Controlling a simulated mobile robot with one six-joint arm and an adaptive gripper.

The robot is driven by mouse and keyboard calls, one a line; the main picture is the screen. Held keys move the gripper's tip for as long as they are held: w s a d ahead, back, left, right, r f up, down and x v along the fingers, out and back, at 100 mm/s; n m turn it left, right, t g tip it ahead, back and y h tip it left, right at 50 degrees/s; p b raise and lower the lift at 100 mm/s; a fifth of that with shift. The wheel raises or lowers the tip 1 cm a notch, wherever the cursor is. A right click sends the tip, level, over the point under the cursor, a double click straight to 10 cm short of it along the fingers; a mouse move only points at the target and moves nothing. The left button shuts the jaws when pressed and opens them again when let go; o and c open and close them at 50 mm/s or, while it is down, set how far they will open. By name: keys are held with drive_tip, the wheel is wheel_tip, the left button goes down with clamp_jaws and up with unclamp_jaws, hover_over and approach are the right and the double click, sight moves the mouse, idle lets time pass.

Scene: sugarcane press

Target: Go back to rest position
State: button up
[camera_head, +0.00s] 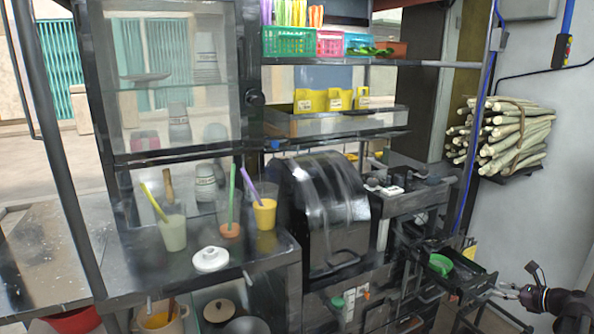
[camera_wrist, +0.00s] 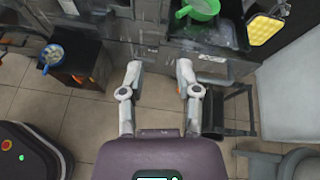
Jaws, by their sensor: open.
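My gripper (camera_head: 512,291) is at the lower right of the head view, in front of the press stand and to the right of the green strainer. In the wrist view my gripper (camera_wrist: 159,72) has its two grey fingers spread apart, with nothing between them. The green strainer (camera_head: 440,264) rests on a dark tray at the right of the press, apart from the gripper. It also shows at the top of the wrist view (camera_wrist: 203,8), beyond the fingertips.
The dark press (camera_head: 325,210) stands mid-counter. Two cups with straws, a yellow one (camera_head: 265,214) and a pale one (camera_head: 173,233), stand left beside a white lid (camera_head: 210,259). Sugarcane (camera_head: 505,135) is stacked on a right wall rack. Tiled floor (camera_wrist: 100,108) shows below the gripper.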

drive_tip(key=w+a+f+n+g, duration=0.1)
drive_tip(key=a+f+n+g, duration=0.2)
drive_tip(key=a, duration=0.6)
drive_tip(key=a+f+n+g, duration=0.2)
drive_tip(key=a+n, duration=0.4)
drive_tip(key=a, duration=0.2)
drive_tip(key=w+a+f+n+g, duration=0.1)
drive_tip(key=a+f+n+g, duration=0.2)
drive_tip(key=a, duration=0.6)
drive_tip(key=s+a+f+n+g+h, duration=0.1)
drive_tip(key=s+a+n+g+h, duration=0.15)
drive_tip(key=s+a+n, duration=0.45)
drive_tip(key=s+a+f+n+g+h, duration=0.2)
drive_tip(key=s+a+n+h, duration=0.15)
drive_tip(key=a+n, duration=0.8)
wheel_tip(320, 180, up, 19)
drive_tip(key=a+m+p, duration=0.1)
drive_tip(key=m+p, duration=0.1)
drive_tip(key=p, duration=1.7)
drive_tip(key=shift+w, duration=0.2)
drive_tip(key=shift+t, duration=0.25)
drive_tip(key=shift+c, duration=1.2)
drive_tip(key=shift+d, duration=0.1)
